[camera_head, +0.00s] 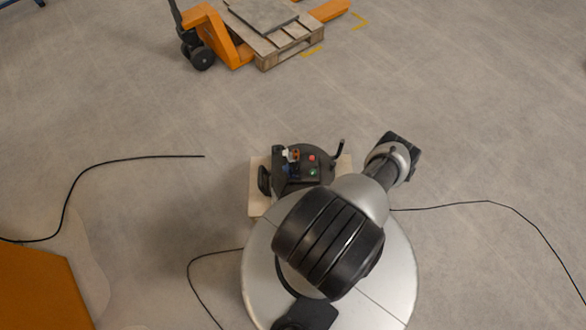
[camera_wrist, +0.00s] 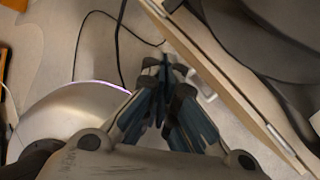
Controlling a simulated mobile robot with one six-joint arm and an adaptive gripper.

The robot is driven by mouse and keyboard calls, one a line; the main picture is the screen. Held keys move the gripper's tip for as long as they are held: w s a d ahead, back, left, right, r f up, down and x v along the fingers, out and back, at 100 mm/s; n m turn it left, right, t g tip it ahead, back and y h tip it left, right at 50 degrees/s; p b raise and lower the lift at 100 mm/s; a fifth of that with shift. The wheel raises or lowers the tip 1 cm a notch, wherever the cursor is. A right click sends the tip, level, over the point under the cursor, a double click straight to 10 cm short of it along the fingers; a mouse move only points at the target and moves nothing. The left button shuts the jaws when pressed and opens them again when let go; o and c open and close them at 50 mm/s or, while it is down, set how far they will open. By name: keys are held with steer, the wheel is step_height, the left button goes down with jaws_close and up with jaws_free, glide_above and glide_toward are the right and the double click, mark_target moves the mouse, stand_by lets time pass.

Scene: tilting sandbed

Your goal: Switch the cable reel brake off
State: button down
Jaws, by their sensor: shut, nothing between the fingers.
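The cable reel (camera_head: 322,155) is a black drum with a panel carrying a red button (camera_head: 311,157), a green button (camera_head: 313,173) and blue, white and orange fittings. A dark handle (camera_head: 340,147) stands up at its right. I cannot tell which part is the brake. In the wrist view, part of a dark round body, probably the reel, shows at the upper right (camera_wrist: 280,30). My gripper (camera_wrist: 168,72) is shut and empty, beside the edge of a wooden board (camera_wrist: 205,50). In the head view I cannot make out its fingers.
The reel sits on the pale wooden board (camera_head: 258,190), close to my round base. Black cables (camera_head: 110,162) lie on the floor left and right. An orange pallet jack (camera_head: 228,45) with a loaded pallet stands at the back. An orange block (camera_head: 40,290) is front left. Open floor lies between.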

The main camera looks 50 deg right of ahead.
steer(key=shift+w+d+f, duration=0.15)
steer(key=shift+w, duration=0.7)
steer(key=shift+w+d+f, duration=0.1)
steer(key=shift+w+f, duration=0.1)
steer(key=shift+w, duration=0.7)
steer(key=shift+w+d+f, duration=0.15)
steer(key=shift+w, duration=0.7)
